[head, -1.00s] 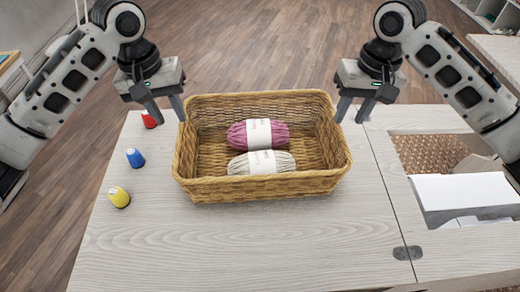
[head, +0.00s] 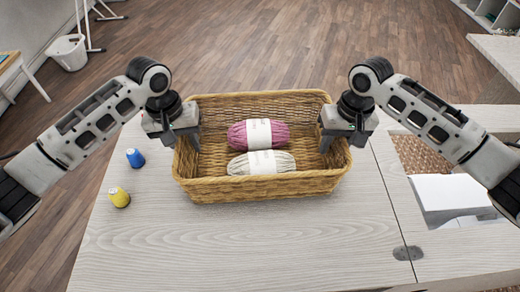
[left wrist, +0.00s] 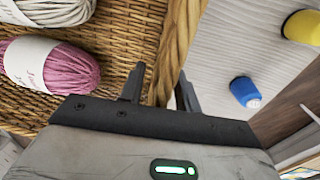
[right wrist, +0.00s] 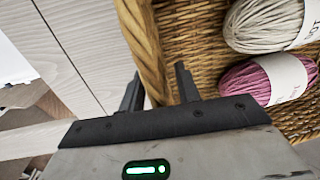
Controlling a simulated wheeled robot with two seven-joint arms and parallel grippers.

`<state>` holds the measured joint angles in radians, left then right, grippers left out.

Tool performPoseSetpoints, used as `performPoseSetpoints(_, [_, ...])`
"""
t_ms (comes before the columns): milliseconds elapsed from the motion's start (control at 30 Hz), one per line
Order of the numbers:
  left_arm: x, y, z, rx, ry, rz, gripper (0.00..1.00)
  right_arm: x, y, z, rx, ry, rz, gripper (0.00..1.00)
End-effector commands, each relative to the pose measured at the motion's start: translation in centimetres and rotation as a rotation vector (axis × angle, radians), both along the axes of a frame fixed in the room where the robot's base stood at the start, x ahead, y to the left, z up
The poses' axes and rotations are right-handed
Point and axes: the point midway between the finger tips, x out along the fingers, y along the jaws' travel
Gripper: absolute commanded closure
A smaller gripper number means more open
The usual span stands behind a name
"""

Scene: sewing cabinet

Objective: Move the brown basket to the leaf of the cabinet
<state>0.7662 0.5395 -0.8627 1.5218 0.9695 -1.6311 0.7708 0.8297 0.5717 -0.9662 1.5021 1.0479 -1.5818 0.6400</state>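The brown wicker basket (head: 260,186) stands on the pale wood top, left of a hinged seam. It holds a pink yarn skein (head: 274,135) and a cream yarn skein (head: 282,161). My left gripper (head: 186,138) is at the basket's left wall. In the left wrist view its fingers are apart, one inside and one outside the rim (left wrist: 182,35). My right gripper (head: 335,138) is at the right wall. In the right wrist view its open fingers likewise straddle the rim (right wrist: 146,50). Whether any finger touches the wicker cannot be told.
A blue spool (head: 135,158) and a yellow spool (head: 119,197) stand left of the basket. Right of the seam is an opening (head: 425,155) in the top with a white object (head: 450,190). The front of the wood top (head: 240,245) is clear.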

Motion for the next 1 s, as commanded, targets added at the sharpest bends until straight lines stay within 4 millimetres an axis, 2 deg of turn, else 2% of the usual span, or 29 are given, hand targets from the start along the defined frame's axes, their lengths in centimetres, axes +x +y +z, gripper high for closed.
performPoseSetpoints(33, [0.0,0.0,0.0,0.000,0.000,0.000,0.76,0.0,0.0,0.0,0.000,0.000,0.000,0.76])
performPoseSetpoints(100, [0.0,0.0,0.0,0.000,0.000,0.000,0.95,0.0,0.0,0.0,0.000,0.000,0.000,0.95])
performPoseSetpoints(133, [0.0,0.0,0.0,0.000,0.000,0.000,1.00,0.0,0.0,0.0,0.000,0.000,0.000,1.00])
performPoseSetpoints(567, [0.1,0.0,0.5,-0.002,-0.002,0.000,1.00,0.1,0.0,0.5,0.001,-0.002,0.000,1.00])
performPoseSetpoints(1000, [0.1,0.0,4.7,-0.001,-0.002,0.000,1.00,0.1,0.0,4.7,0.000,-0.002,-0.001,1.00])
